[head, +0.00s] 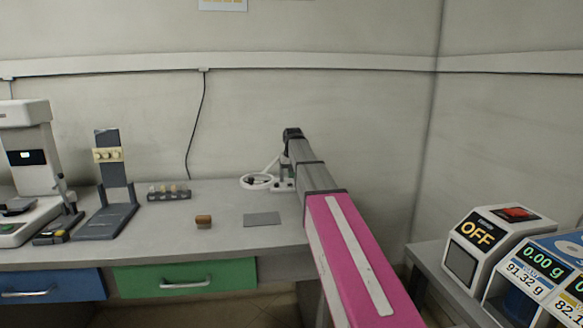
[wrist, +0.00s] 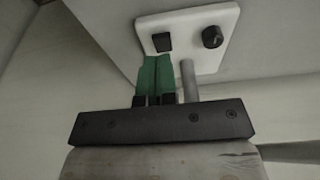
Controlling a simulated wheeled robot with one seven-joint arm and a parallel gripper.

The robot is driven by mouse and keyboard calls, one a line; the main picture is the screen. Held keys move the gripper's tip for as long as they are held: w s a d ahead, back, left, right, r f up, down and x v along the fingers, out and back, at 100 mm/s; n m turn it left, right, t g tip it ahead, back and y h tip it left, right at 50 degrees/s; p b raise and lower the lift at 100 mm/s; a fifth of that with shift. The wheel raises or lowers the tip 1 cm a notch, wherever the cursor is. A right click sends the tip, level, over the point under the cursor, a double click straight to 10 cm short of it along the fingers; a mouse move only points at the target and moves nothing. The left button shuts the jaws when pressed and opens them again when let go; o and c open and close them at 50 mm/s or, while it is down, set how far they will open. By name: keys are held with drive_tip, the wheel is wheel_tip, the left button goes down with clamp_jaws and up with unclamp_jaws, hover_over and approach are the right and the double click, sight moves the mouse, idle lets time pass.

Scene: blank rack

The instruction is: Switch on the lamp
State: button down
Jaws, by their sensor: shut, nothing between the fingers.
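The lamp (head: 257,181) has a white ring head and a small white base, and stands on the grey bench against the wall. In the wrist view its white base plate (wrist: 205,20) carries a black square switch (wrist: 162,42), a round black knob (wrist: 212,37) and a grey post (wrist: 190,82). My gripper (wrist: 156,60) has green fingers, shut and empty, with the tips right at the near edge of the switch. I cannot tell whether they touch it. In the head view my arm reaches over the bench to the lamp and hides part of its base.
A grey plate (head: 262,219) and a brown cylinder (head: 203,221) lie on the bench front. A small rack (head: 169,192), a dark stand (head: 108,219) and a white instrument (head: 32,150) are at left. A box reading OFF (head: 477,234) stands on the right table.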

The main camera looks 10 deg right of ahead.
sight(290, 184)
drive_tip(key=shift+x, duration=1.6)
drive_tip(key=shift+s+f, duration=0.1)
drive_tip(key=shift+s+f, duration=0.15)
drive_tip(key=shift+t, duration=0.3)
drive_tip(key=shift+w+r, duration=0.3)
drive_tip(key=shift+w, duration=0.6)
